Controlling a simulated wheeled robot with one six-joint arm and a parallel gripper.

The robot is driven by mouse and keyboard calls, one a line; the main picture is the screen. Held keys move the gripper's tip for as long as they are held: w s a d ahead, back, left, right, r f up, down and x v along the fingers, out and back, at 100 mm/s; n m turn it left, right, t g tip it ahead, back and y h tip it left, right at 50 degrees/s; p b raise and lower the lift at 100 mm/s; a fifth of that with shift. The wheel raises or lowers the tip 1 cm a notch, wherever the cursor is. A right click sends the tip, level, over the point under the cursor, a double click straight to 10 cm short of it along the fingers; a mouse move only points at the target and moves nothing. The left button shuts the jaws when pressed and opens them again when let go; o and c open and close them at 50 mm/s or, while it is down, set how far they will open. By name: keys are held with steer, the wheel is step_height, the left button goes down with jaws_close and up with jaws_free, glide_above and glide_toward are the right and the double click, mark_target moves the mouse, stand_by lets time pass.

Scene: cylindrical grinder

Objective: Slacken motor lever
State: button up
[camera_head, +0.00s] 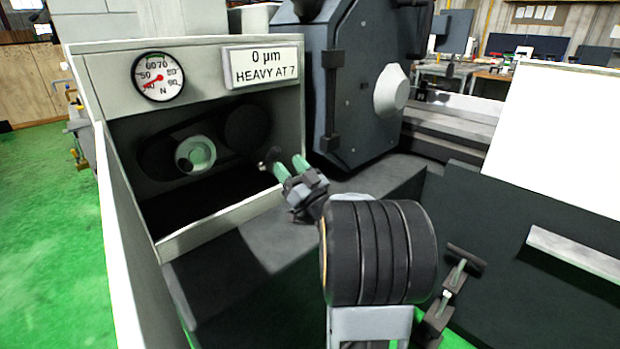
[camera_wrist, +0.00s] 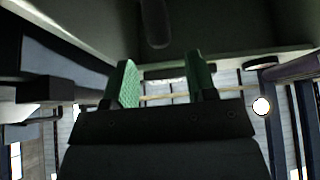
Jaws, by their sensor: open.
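A dark rounded knob, likely the motor lever (camera_head: 272,156), sticks out at the right side of the recess in the grinder's grey housing. It also shows as a dark rounded bar at the top of the wrist view (camera_wrist: 155,22). My gripper (camera_head: 290,167) has green finger pads, is open and appears empty. Its fingertips are close to the knob in the head view. In the wrist view my gripper (camera_wrist: 165,72) has its two fingers spread apart, with the bar beyond the gap between them. I cannot tell whether they touch.
The recess holds a dark belt guard with a pale round pulley (camera_head: 195,155). Above are a dial gauge (camera_head: 158,77) and a sign (camera_head: 262,66) reading "0 µm HEAVY AT 7". A dark wheelhead (camera_head: 365,90) stands right of the recess. A white panel (camera_head: 555,130) fills the right.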

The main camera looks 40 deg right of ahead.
mark_target(274, 152)
steer(key=s, duration=0.8)
steer(key=shift+s+d, duration=0.15)
steer(key=shift+d, duration=0.25)
step_height(274, 152, up, 6)
steer(key=a+n+g+y+p, duration=0.1)
steer(key=n+g+y+p, duration=0.1)
steer(key=p, duration=0.1)
steer(key=w+f+g+h, duration=0.1)
steer(key=w, duration=0.4)
steer(key=w+f+m+g+h+b, duration=0.1)
steer(key=w, duration=0.3)
steer(key=w+f+m+g, duration=0.1)
steer(key=w+g, duration=0.1)
steer(key=w, duration=0.3)
steer(key=shift+w+a+f+h, duration=0.25)
steer(key=shift+w+f+h, duration=0.1)
steer(key=shift+f+h, duration=0.05)
steer(key=shift+c, duration=0.2)
jaws_close()
